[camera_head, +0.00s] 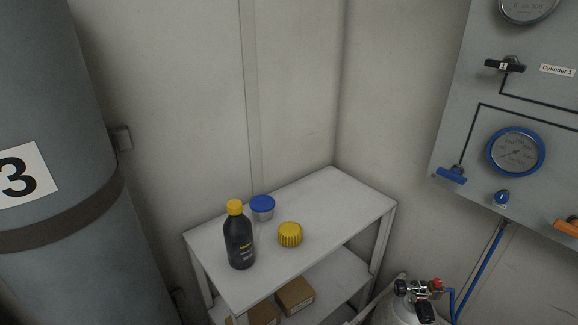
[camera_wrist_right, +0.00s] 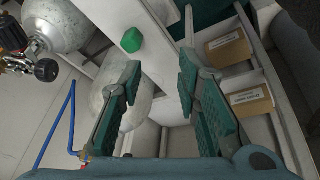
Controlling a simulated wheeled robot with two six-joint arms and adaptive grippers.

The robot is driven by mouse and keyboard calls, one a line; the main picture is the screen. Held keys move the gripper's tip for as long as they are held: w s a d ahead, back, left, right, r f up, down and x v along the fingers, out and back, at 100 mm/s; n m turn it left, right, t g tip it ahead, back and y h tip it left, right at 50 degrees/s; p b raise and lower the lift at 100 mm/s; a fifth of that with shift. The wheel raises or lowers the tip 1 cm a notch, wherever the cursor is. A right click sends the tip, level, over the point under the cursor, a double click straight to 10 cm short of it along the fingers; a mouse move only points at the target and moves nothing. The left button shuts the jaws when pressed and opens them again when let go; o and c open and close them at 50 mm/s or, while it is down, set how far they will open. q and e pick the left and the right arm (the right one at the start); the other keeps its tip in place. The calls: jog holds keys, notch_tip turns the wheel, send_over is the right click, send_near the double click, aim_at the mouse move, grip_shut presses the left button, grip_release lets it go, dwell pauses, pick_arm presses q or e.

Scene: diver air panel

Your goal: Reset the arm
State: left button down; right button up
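My right gripper (camera_wrist_right: 160,75) shows in the right wrist view. Its two green-padded fingers are spread apart with nothing between them. Neither of my arms shows in the head view, and my left gripper is in no view. Below the fingers in the wrist view are a pale cylinder, white shelf framing and open gaps.
A white shelf (camera_head: 338,195) holds a black bottle (camera_head: 239,243), a blue-lidded jar (camera_head: 262,208) and a yellow cap (camera_head: 290,235). Cardboard boxes (camera_head: 295,297) sit below. A gauge panel (camera_head: 470,130) is at right. A green object (camera_wrist_right: 131,40) is near my right fingers.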

jog(key=s+d+f+g, duration=0.1)
jog(key=s+f, duration=0.1)
jog(key=f, duration=0.8)
jog(key=s+f+g, duration=0.1)
jog(key=s+f, duration=0.1)
jog(key=f, duration=0.8)
jog(key=s+f, duration=1.2)
jog(key=s, duration=0.1)
jog(key=shift+s+d+f+g, duration=0.15)
jog(key=shift+d+g, duration=0.25)
jog(key=shift+d, duration=0.05)
